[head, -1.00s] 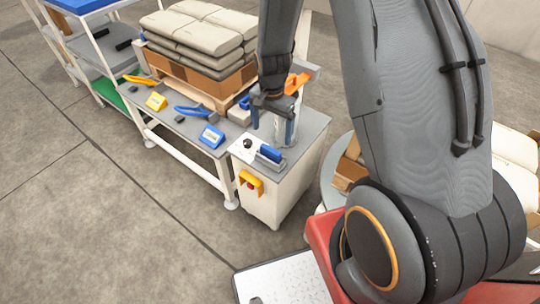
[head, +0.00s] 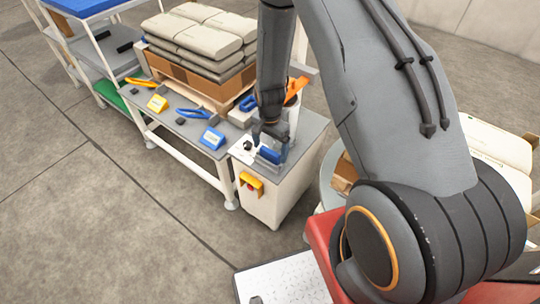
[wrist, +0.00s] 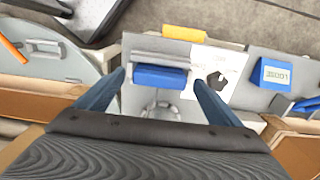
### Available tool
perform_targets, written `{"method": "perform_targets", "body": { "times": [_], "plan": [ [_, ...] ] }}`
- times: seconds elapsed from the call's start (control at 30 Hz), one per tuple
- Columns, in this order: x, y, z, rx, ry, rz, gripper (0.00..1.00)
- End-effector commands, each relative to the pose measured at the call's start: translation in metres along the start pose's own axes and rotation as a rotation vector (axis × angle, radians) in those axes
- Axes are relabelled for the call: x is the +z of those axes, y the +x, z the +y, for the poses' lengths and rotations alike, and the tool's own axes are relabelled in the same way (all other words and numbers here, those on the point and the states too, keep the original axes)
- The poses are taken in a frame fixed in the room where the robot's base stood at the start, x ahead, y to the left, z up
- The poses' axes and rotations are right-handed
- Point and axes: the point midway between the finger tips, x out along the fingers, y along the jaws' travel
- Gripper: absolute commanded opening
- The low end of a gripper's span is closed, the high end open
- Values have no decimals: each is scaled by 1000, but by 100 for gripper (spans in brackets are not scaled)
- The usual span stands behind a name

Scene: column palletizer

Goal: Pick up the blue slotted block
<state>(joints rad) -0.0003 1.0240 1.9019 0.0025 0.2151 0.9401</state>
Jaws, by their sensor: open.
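The blue slotted block (wrist: 160,77) lies on the grey top of a cabinet (head: 312,133). In the wrist view it shows between the two spread fingers of my gripper (wrist: 160,84), with a gap on each side. In the head view the block (head: 269,155) is at the cabinet's front corner, just below my gripper (head: 268,140), which partly hides it. My gripper is open and empty. I cannot tell its exact height above the block.
A black knob (wrist: 216,78) on a white plate sits beside the block. A yellow box with a red button (head: 251,183) is on the cabinet's front. A blue label stand (head: 212,138) and a yellow one (head: 157,102) stand on the bench to the left, before stacked sacks (head: 200,35).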

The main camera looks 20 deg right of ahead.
Motion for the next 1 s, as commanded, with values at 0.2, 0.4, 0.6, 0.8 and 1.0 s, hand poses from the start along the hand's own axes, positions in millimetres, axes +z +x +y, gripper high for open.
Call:
{"method": "perform_targets", "body": {
  "times": [0.2,0.4,0.6,0.8,1.0],
  "plan": [
    [0,4,0,-1,0,0,88],
    [0,4,0,0,0,0,71],
    [0,4,0,0,0,0,44],
    [0,3,0,-1,0,0,44],
    [-1,-4,-1,-2,0,1,44]
  ]
}}
